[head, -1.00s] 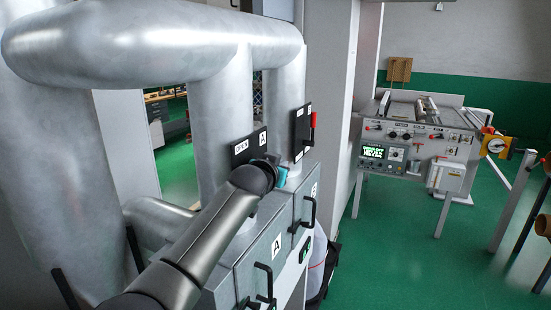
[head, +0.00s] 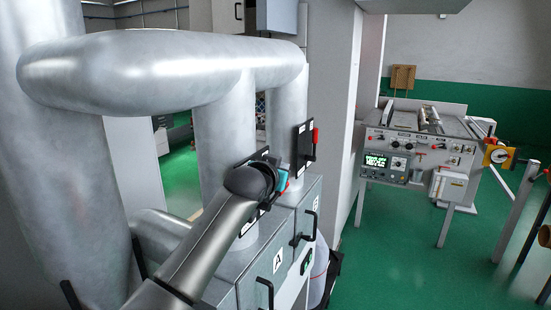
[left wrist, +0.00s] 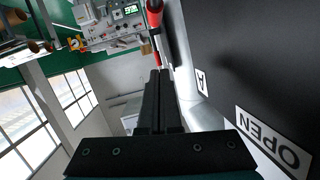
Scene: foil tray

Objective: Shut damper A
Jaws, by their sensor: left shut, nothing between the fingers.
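Damper A's black plate (head: 250,163) is on the middle upright pipe in the head view, largely hidden by my left gripper. In the left wrist view the dark plate (left wrist: 235,55) fills the right side, with an "A" label and an "OPEN" label (left wrist: 270,140). A red-gripped lever (left wrist: 155,14) stands out beside this plate, just beyond my fingertips; I cannot tell whether they touch it. My left gripper (head: 283,181) is at the plate, its fingers (left wrist: 160,74) shut together and empty. My right gripper is out of view.
Another black plate with a red handle (head: 315,135) is on the pipe to the right. Grey cabinets with black handles (head: 265,291) stand below, one marked "A" (head: 278,260). Large metal pipes (head: 160,70) fill the left. A control machine (head: 420,150) stands right; green floor before it is clear.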

